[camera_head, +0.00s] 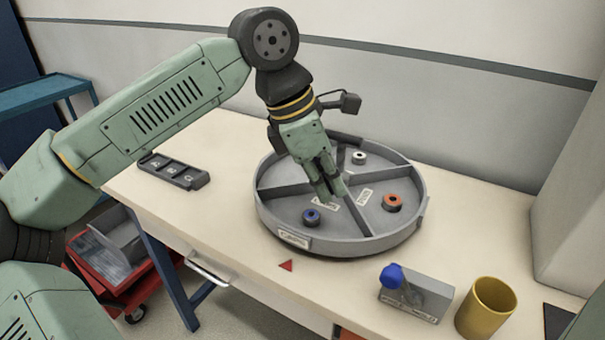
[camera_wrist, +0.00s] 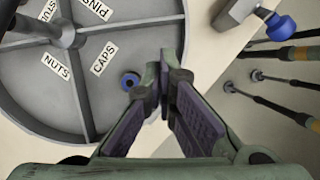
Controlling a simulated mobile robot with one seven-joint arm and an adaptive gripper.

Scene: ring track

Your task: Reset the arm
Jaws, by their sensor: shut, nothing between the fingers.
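My gripper (camera_head: 333,190) is on the green arm that reaches in from the left, and it points down over the round grey tray (camera_head: 262,215). Its fingers are together and hold nothing. In the wrist view my gripper (camera_wrist: 165,72) shows with its fingertips close together beside a blue ring (camera_wrist: 130,80). I cannot tell its exact height above the tray. The blue ring (camera_head: 311,216) lies in the front left compartment, apart from the fingers. An orange ring (camera_head: 392,203) and a white ring (camera_head: 359,157) lie in other compartments.
A grey block with a blue knob (camera_head: 392,276) and a yellow cup (camera_head: 486,308) stand at the front right of the table. A dark slotted holder (camera_head: 174,170) lies at the left. A red triangle (camera_head: 286,265) marks the front. A wall closes the back.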

